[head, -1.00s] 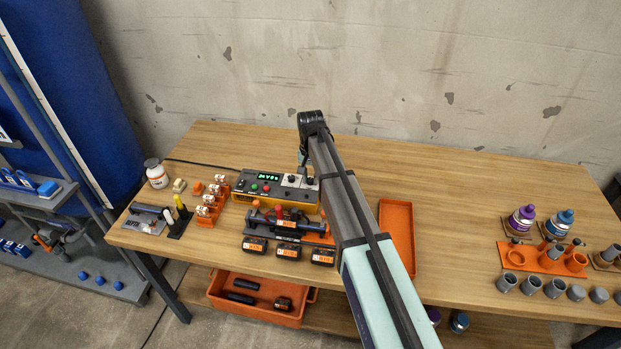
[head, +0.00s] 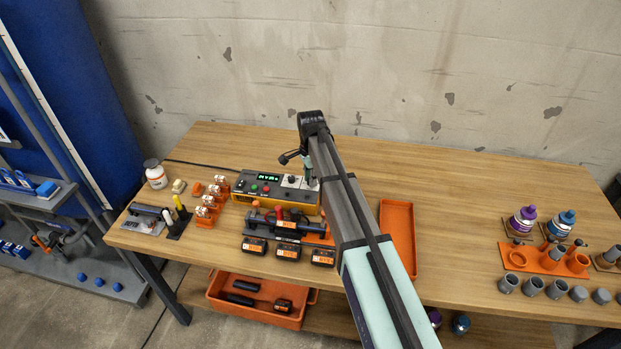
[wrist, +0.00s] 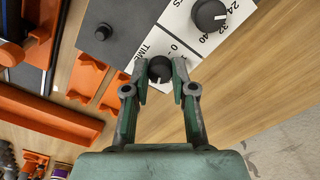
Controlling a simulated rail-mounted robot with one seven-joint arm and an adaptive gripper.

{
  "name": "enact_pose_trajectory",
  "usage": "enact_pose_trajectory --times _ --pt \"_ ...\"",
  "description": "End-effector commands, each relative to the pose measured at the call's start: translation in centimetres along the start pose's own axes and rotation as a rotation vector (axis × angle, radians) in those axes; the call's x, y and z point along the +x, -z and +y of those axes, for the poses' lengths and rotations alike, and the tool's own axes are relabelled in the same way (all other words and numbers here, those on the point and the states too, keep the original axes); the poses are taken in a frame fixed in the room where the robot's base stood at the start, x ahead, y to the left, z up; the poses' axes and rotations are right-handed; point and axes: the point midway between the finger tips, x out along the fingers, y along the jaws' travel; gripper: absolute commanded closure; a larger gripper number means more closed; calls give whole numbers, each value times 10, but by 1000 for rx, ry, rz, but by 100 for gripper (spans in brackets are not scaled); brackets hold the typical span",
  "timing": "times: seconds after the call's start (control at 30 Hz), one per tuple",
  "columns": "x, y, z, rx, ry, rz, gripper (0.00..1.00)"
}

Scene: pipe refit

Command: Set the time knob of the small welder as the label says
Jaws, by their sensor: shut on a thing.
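The small welder (head: 250,187) is a low grey and yellow box at the back left of the bench, with a lit green display (head: 268,177). Its white panel carries two dark knobs. In the wrist view, the time knob (wrist: 160,69) is next to the letters "TIME" and sits between the fingertips of my gripper (wrist: 160,80), which is shut on it. The other, larger knob (wrist: 209,15) is at the upper right, with 24, 32 and 40 beside it. The display reading is too small to tell. In the head view my arm partly hides the gripper and panel.
An orange clamp stand (head: 206,207) with pale fittings is left of the welder. Three black labelled blocks (head: 288,251) are in front. An empty orange tray (head: 397,238) lies right of my arm. The bench behind is clear.

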Motion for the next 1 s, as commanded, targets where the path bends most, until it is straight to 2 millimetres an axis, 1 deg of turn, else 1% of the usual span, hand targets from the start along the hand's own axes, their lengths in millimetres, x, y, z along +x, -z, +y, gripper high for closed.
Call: enact_pose_trajectory --times 0.3,0.73,0.77,0.8,0.83,1.0 --pt "1 0 2 94 -4 -2 100" --pt "1 0 2 104 -4 -1 100" --pt "1 0 2 104 -4 -1 71" --pt "1 0 2 104 -4 -1 57" --pt "1 0 1 104 -4 -1 50" --pt "1 0 1 103 -2 -1 50"
